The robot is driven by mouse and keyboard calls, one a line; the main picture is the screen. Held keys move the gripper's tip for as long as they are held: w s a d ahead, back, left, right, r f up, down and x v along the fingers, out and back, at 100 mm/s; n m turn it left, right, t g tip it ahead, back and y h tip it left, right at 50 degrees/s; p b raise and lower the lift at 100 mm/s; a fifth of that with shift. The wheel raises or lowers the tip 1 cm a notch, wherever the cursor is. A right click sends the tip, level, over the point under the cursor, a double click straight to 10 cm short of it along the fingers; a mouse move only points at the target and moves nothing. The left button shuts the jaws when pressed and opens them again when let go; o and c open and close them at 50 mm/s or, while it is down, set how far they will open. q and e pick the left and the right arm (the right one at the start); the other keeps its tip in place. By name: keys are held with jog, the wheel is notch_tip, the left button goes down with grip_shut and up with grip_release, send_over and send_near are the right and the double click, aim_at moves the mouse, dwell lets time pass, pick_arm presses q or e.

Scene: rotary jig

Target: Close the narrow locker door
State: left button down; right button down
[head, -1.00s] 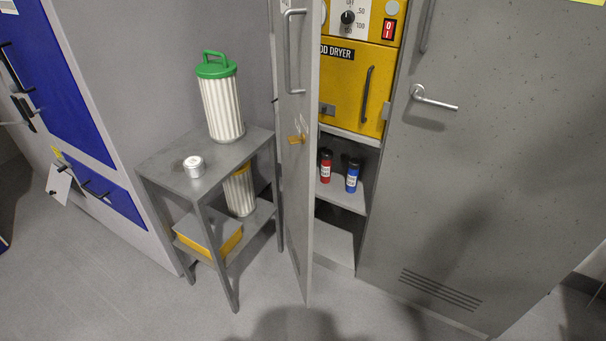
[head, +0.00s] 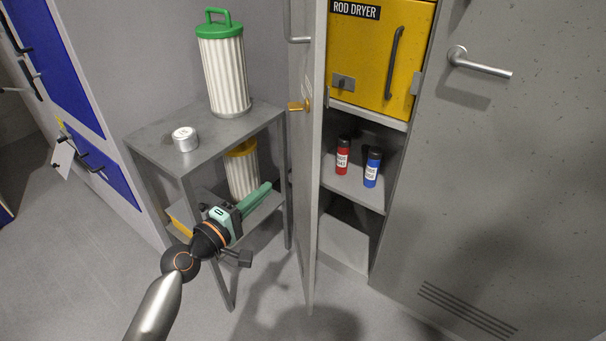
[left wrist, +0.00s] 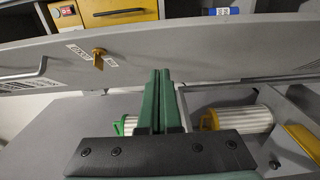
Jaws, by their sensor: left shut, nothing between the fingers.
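The narrow locker door (head: 309,200) is a tall grey panel that stands open, seen nearly edge-on in the head view. It carries a bar handle (head: 299,40) and a brass latch (head: 299,106). In the left wrist view the door (left wrist: 205,55) spans the picture beyond my fingers, with the latch (left wrist: 98,58) left of them. My left gripper (head: 268,187) is shut and empty, with green fingers pointing toward the door from its left. The fingertips appear short of the panel. The fingers also show in the left wrist view (left wrist: 161,100). My right gripper is not in view.
The locker holds a yellow rod dryer (head: 375,50), a red bottle (head: 342,157) and a blue bottle (head: 373,168). A grey shelf table (head: 150,150) with a green-lidded canister (head: 226,75) and a small tin (head: 185,138) stands left of the door. The wide locker door (head: 490,180) is at right.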

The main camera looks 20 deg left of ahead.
aim_at(311, 166)
pick_arm(q)
jog(key=shift+w+d, duration=1)
jog(key=shift+w, duration=0.4)
jog(key=shift+w+d, duration=1)
jog(key=shift+w, duration=0.35)
jog(key=shift+w+d, duration=1)
jog(key=shift+w, duration=0.4)
jog(key=shift+d, duration=0.15)
